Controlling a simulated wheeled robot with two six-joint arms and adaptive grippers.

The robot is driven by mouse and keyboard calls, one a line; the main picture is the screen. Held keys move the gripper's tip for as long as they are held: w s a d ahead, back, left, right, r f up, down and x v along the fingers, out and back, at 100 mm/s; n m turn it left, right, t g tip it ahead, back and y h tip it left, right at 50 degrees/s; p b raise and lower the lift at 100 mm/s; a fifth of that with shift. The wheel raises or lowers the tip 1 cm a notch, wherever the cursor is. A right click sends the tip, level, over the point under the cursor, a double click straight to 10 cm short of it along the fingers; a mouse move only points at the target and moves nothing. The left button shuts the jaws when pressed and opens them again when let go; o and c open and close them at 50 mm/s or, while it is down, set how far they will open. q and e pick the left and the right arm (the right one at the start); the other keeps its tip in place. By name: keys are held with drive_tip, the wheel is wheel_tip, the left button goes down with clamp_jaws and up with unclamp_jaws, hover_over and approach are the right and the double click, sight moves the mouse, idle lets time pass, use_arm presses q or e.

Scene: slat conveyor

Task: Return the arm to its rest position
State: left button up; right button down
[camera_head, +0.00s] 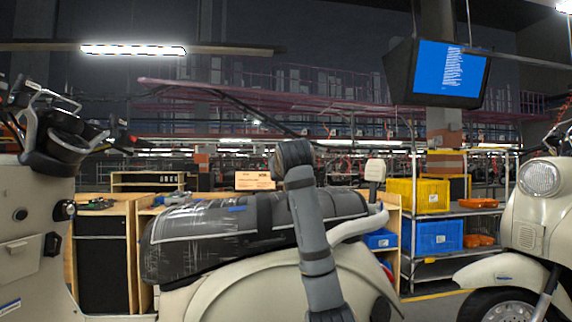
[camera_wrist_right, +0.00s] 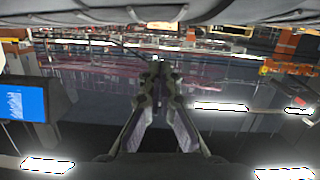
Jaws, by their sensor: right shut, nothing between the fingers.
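My right gripper (camera_wrist_right: 158,72) is in the middle of the right wrist view. Its two dark fingers come together at the tips with nothing between them. My right arm (camera_head: 312,235) rises from the bottom centre of the head view, bent at the top, in front of a cream scooter with a black, film-wrapped seat (camera_head: 215,235). The gripper itself cannot be made out in the head view. My left arm and left gripper are in neither view.
Another cream scooter (camera_head: 520,235) stands at the right, and part of one (camera_head: 30,220) at the left. A shelf holds yellow (camera_head: 418,194) and blue (camera_head: 438,237) crates. A blue-screen monitor (camera_head: 440,73) hangs at upper right. A dark surface (camera_wrist_right: 160,10) spans the top of the wrist view.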

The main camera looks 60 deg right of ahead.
drive_tip(key=v, duration=0.6)
drive_tip(key=shift+s+a, duration=0.2)
drive_tip(key=shift+a, duration=0.05)
